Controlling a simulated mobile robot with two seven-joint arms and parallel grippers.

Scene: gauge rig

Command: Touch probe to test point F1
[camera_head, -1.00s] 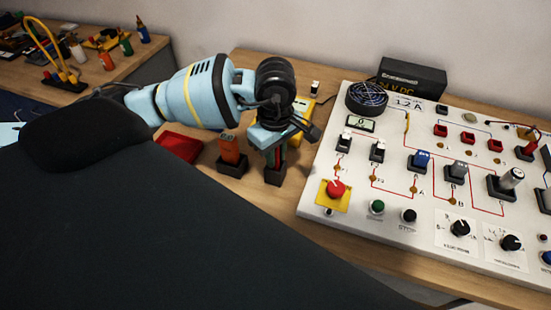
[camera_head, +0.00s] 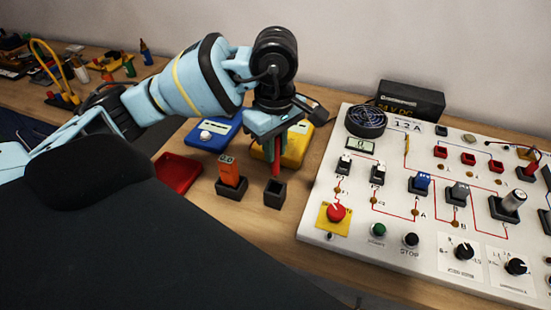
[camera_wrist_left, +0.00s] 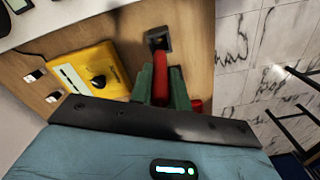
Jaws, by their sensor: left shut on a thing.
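My left gripper (camera_head: 280,148) is shut on a red probe (camera_head: 275,168), which points down over a small black square holder (camera_head: 275,194). The wrist view shows the green fingers (camera_wrist_left: 161,92) around the red probe (camera_wrist_left: 161,76), with the holder (camera_wrist_left: 158,40) beyond it. I cannot tell whether the tip is clear of the holder. The white panel (camera_head: 320,222) at the right carries several brass test points, including one (camera_head: 338,190) under the left white-topped switch. Its label is too small to read surely. My right gripper is out of view.
An orange device (camera_head: 229,171) stands in another black holder left of the probe. A red tray (camera_head: 178,173), a blue box (camera_head: 214,134) and a yellow box (camera_head: 296,143) are near. A red stop button (camera_head: 335,212) and upright knobs rise from the panel.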

